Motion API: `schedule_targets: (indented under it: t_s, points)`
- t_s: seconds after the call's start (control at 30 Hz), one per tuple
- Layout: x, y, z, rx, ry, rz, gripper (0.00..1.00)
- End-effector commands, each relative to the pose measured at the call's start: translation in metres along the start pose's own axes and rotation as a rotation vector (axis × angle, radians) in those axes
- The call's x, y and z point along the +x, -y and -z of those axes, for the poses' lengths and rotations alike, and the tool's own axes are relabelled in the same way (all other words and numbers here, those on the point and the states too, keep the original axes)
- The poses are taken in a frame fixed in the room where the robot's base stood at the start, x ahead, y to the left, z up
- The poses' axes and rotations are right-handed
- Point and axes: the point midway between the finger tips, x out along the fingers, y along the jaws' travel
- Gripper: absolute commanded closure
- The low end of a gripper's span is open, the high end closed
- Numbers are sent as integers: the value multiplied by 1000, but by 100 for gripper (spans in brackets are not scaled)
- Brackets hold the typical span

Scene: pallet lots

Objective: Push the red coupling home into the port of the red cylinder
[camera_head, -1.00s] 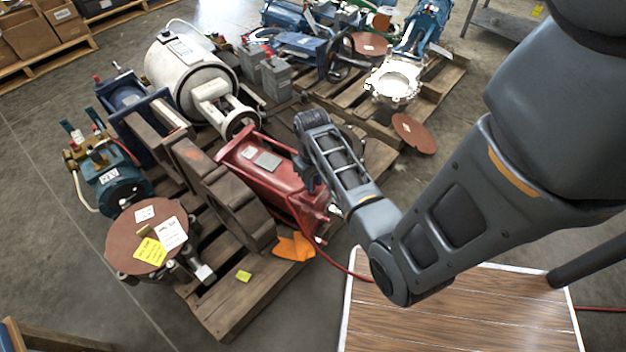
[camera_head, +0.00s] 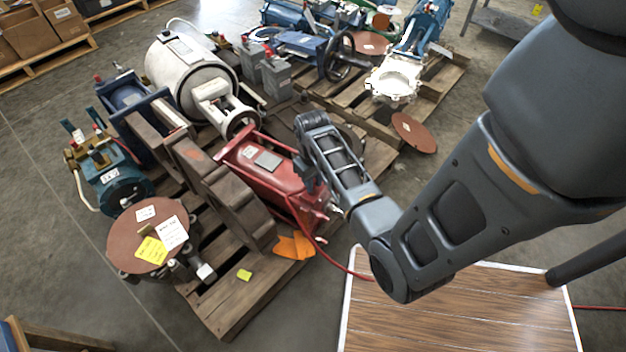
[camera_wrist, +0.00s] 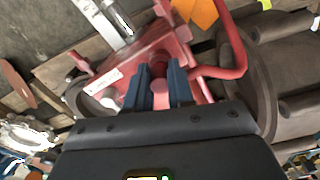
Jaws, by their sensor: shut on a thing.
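The red cylinder (camera_head: 262,182) lies on the pallet among other machines; it fills the upper middle of the wrist view (camera_wrist: 125,65). My gripper (camera_wrist: 161,78) has its two blue fingers closed around the red coupling (camera_wrist: 160,92), which shows between them. The fingertips are at the red cylinder's end. Whether the coupling sits in the port or just short of it I cannot tell, as the fingers hide the port. In the head view my gripper (camera_head: 308,178) is beside the cylinder's right side, mostly hidden by my wrist.
A red hose (camera_head: 308,234) runs from the cylinder's end to the floor. A wood-topped surface (camera_head: 460,315) is at lower right.

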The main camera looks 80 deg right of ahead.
Motion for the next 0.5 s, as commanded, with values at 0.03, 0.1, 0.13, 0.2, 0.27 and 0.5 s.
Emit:
schedule_targets:
  t_s: [0.03, 0.1, 0.13, 0.2, 0.27, 0.5]
  points:
    - [1, 0, 0, 0, 0, 0, 100]
    - [3, 0, 0, 0, 0, 0, 100]
    - [3, 0, 0, 0, 0, 0, 100]
    - [4, 0, 0, 0, 0, 0, 100]
    - [5, 0, 0, 0, 0, 0, 100]
    - [8, 0, 0, 0, 0, 0, 72]
